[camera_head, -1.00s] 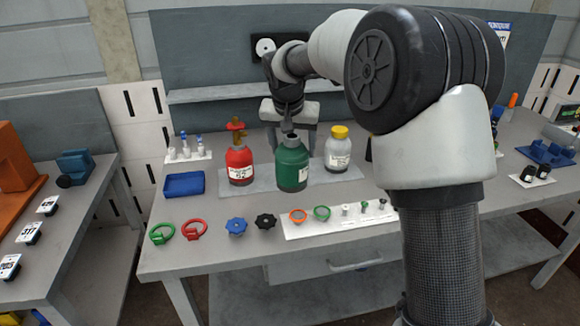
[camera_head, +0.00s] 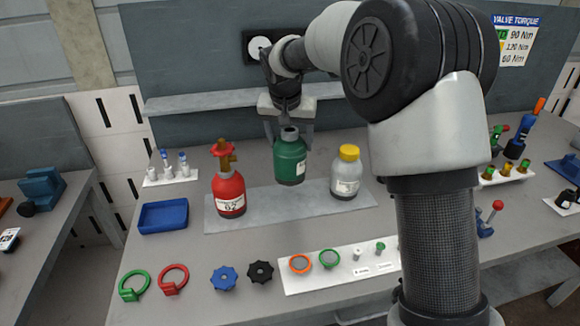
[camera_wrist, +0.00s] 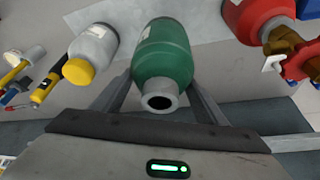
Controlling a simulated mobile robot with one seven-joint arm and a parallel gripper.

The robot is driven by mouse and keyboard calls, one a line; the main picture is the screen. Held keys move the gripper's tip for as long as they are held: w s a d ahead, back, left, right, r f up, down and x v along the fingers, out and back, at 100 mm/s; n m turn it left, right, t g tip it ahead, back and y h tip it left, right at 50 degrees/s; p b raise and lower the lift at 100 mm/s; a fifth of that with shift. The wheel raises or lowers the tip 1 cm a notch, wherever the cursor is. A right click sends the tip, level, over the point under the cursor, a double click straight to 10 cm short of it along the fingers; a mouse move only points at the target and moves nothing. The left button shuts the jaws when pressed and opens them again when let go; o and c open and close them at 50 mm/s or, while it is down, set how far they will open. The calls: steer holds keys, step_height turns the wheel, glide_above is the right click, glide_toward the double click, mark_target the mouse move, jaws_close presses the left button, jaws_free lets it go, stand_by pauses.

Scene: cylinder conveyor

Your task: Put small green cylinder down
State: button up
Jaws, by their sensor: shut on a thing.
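The small green cylinder (camera_head: 290,163) is a dark green bottle with a grey neck and open top. It stands upright between the red and grey cylinders in the head view. My gripper (camera_head: 289,142) is above it with its fingers closed on both its sides. Its base appears near the back edge of the grey mat (camera_head: 262,212); I cannot tell whether it touches. In the wrist view the green cylinder (camera_wrist: 165,55) sits between my fingers, neck towards the camera.
A red cylinder (camera_head: 229,192) with a brass valve stands left on the mat. A grey yellow-capped cylinder (camera_head: 346,173) stands right. A blue tray (camera_head: 163,217) lies at left. Valve handwheels and a white parts strip (camera_head: 318,283) lie in front. The mat between the cylinders is clear.

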mark_target(291, 167)
steer(key=shift+f, duration=4.1)
steer(key=shift+b, duration=0.35)
steer(key=o, duration=2.1)
steer(key=shift+s+f, duration=0.1)
steer(key=shift+f, duration=0.15)
